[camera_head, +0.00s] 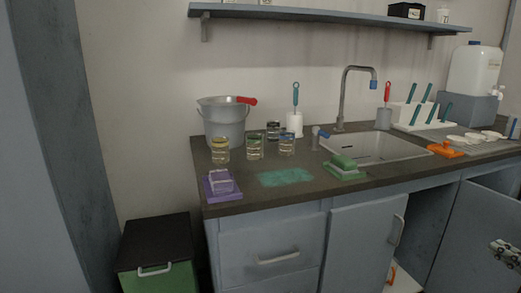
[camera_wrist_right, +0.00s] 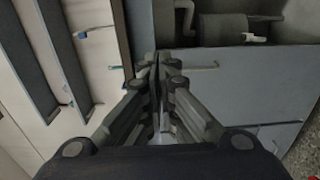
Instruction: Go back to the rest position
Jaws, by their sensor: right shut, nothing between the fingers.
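My right gripper (camera_head: 507,252) shows at the right edge of the head view, low and in front of the open cabinet door. It is apart from the counter and the things on it. In the right wrist view the fingers of the same gripper (camera_wrist_right: 158,66) are together, with nothing held between them. Pale cabinet fronts and handles show behind them. My left gripper is not in either view.
The counter (camera_head: 300,199) holds a grey bucket (camera_head: 224,124), several jars, a green sponge on a tray (camera_head: 344,174) and a sink (camera_head: 370,148). A cabinet door (camera_head: 475,228) stands open at right. A green bin (camera_head: 158,278) with a dark lid stands at left.

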